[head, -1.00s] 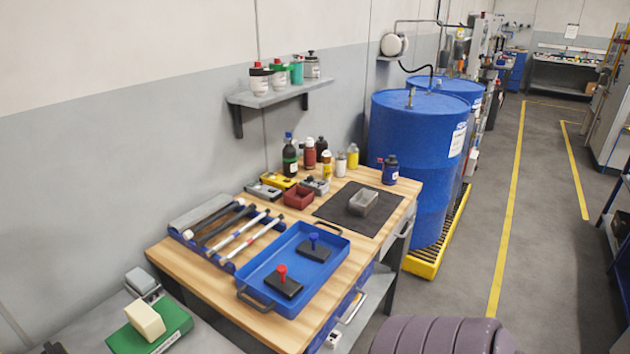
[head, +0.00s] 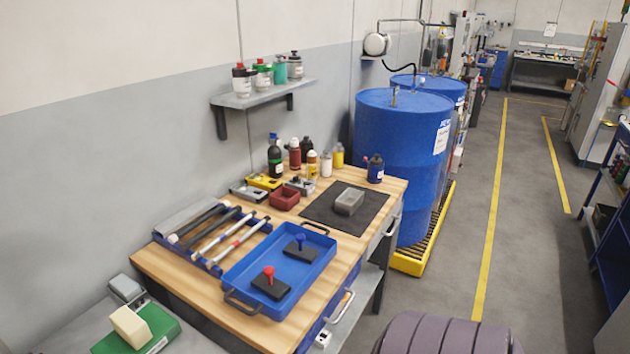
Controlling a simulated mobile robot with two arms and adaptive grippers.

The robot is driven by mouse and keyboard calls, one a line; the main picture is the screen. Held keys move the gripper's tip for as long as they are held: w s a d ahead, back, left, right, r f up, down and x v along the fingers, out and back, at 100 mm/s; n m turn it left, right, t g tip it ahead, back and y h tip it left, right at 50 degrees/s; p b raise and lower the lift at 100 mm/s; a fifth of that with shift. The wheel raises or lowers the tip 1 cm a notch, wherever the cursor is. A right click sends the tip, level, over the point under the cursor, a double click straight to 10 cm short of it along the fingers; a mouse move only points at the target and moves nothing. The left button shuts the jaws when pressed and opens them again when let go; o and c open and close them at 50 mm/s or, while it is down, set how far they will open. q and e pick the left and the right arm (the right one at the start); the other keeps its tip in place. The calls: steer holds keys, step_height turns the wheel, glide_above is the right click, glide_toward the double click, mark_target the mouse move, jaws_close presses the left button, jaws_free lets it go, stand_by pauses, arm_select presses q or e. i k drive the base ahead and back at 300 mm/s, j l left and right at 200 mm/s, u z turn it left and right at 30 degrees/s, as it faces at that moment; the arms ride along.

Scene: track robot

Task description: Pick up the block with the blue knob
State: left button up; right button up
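The block with the blue knob (head: 301,248) is dark and lies in the far part of a blue tray (head: 246,265) on the wooden workbench. A similar dark block with a red knob (head: 271,284) lies in the same tray, nearer to me. The two blocks are apart, and both knobs point up. Neither of my grippers shows in the head view.
A rack of rods (head: 215,236) lies left of the tray. A dark mat (head: 322,216) with a small grey bin (head: 349,201) lies behind it. Bottles stand at the back. Blue drums (head: 402,148) stand beyond the bench. Open floor (head: 530,250) lies to the right.

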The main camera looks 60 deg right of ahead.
mark_target(297, 251)
steer(key=l+z, duration=0.2)
steer(key=z, duration=0.3)
steer(key=i+l+z, duration=0.1)
steer(key=z, duration=0.4)
steer(key=i+l+z, duration=0.1)
steer(key=z, duration=0.4)
steer(key=i+l, duration=0.25)
steer(key=l, duration=0.1)
